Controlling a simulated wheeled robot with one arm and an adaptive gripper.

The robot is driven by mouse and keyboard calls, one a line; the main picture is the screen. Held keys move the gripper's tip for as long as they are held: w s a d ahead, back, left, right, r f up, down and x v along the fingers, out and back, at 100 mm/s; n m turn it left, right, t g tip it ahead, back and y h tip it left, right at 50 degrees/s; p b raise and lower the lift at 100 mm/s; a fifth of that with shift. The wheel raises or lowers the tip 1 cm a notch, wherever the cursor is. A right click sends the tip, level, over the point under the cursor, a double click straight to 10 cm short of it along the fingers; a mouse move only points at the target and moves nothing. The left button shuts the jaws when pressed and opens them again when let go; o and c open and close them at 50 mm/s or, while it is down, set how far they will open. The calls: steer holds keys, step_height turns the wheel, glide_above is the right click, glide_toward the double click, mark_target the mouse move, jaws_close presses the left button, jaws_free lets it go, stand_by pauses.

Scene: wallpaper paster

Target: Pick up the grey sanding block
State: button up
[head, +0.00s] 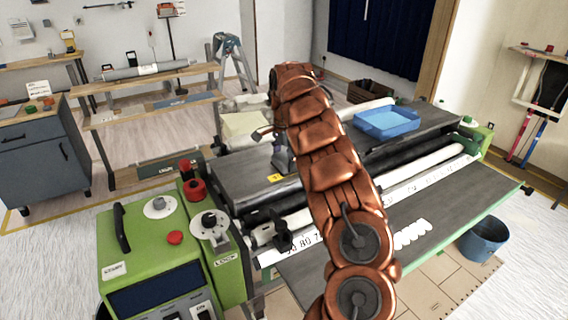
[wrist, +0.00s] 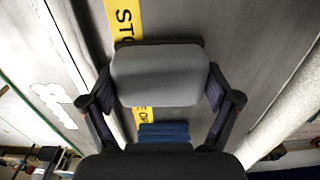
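The grey sanding block (wrist: 158,75) shows in the wrist view as a pale grey, rounded block. It lies between the two fingers of my gripper (wrist: 160,88), whose pads appear to press on its left and right sides. Whether it rests on the dark surface below or is lifted off it, I cannot tell. In the head view my gripper (head: 281,155) is over the dark bed of the machine, mostly hidden behind my copper-coloured arm. The block cannot be made out there.
A yellow lettered strip (wrist: 124,18) runs under the block. A small blue piece (wrist: 163,132) shows close to my palm. A blue tray (head: 387,122) stands on the machine's right part. Green control housings (head: 150,250) rise at the left. A blue bucket (head: 483,240) is on the floor.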

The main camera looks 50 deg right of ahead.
mark_target(284, 157)
steer(key=c, duration=0.4)
steer(key=shift+r+b, duration=0.55)
steer(key=shift+r, duration=1.15)
steer(key=s+r+b, duration=0.1)
steer(key=s+b, duration=0.3)
steer(key=s, duration=1.2)
steer(key=shift+d+r, duration=0.3)
